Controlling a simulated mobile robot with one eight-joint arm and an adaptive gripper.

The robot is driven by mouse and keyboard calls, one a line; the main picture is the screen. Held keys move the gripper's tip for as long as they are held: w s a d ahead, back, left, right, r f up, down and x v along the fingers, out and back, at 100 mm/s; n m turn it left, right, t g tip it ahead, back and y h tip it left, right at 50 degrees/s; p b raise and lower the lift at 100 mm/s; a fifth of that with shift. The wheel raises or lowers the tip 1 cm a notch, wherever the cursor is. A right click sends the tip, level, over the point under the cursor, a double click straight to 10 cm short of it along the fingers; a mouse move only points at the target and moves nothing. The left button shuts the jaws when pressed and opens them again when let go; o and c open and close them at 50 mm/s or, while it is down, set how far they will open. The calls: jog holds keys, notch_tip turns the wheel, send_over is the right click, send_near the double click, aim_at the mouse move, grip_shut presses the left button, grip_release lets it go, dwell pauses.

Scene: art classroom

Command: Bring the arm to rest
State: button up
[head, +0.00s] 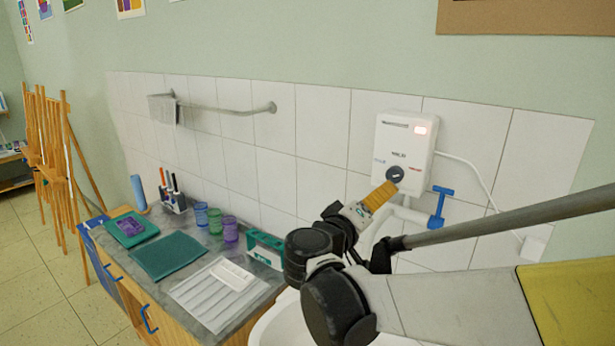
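My arm reaches in from the right, with its dark joints in front of the sink and the wall heater. A yellow band shows on my arm just below the heater.
A white water heater (405,153) with a blue valve (438,207) is on the tiled wall. A white sink (282,323) lies below. The counter at left holds a green cloth (167,256), cups (215,221), a white ribbed tray (203,296) and a marker holder (174,202). Easels (56,155) stand far left.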

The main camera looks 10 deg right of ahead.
jog(key=s+d+f+m+g+y+b, duration=0.1)
jog(key=s+f+g+y, duration=0.15)
jog(key=s+f, duration=0.35)
jog(key=s+d+f+g+y+b, duration=0.2)
jog(key=s+f+y, duration=0.1)
jog(key=s+f, duration=0.3)
jog(key=s+a+f+m+y+b, duration=0.1)
jog(key=s+a+f+y, duration=0.6)
jog(key=s, duration=0.3)
jog(key=shift+s+a+f+b, duration=0.2)
jog(key=shift+a+b, duration=0.15)
jog(key=shift+a, duration=0.55)
